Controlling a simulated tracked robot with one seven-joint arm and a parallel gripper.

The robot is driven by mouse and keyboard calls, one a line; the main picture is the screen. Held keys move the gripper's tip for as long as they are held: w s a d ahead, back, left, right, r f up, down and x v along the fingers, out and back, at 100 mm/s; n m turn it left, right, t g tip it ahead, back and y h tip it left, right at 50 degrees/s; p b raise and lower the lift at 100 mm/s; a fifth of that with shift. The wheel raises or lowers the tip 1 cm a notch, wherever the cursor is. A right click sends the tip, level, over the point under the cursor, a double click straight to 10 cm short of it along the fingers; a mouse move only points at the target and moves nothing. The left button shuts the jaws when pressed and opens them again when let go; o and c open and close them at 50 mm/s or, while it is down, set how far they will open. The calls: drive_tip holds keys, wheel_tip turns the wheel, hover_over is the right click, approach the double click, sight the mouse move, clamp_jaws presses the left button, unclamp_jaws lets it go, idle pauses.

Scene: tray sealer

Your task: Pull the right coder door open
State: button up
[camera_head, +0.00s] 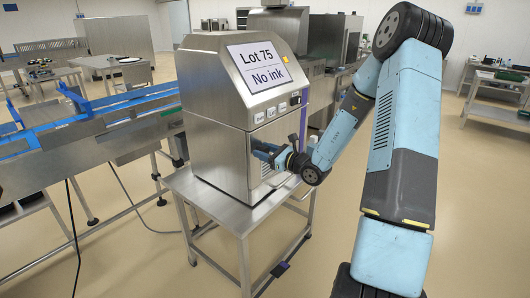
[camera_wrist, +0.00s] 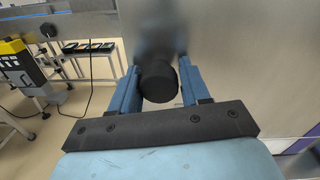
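The coder (camera_head: 215,100) is a steel box on a small steel table, with a tilted screen (camera_head: 262,65) reading "Lot 75" and "No ink". Its lower front panel (camera_wrist: 235,70) fills the right of the wrist view. The door looks closed, though my gripper hides part of the front in the head view. A round black knob (camera_wrist: 160,82) stands out from the panel. My gripper (camera_wrist: 159,72) has its blue fingers on either side of the knob, seeming to touch it. In the head view my gripper (camera_head: 262,151) is at the coder's lower front.
The steel table (camera_head: 225,210) under the coder has a narrow clear strip in front. A conveyor with blue rails (camera_head: 100,125) runs on the left. Further machines stand behind. Open floor (camera_head: 480,200) lies to the right, past my arm.

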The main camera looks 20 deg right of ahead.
clamp_jaws()
drive_tip(key=shift+s+d, duration=0.1)
drive_tip(key=shift+d, duration=0.05)
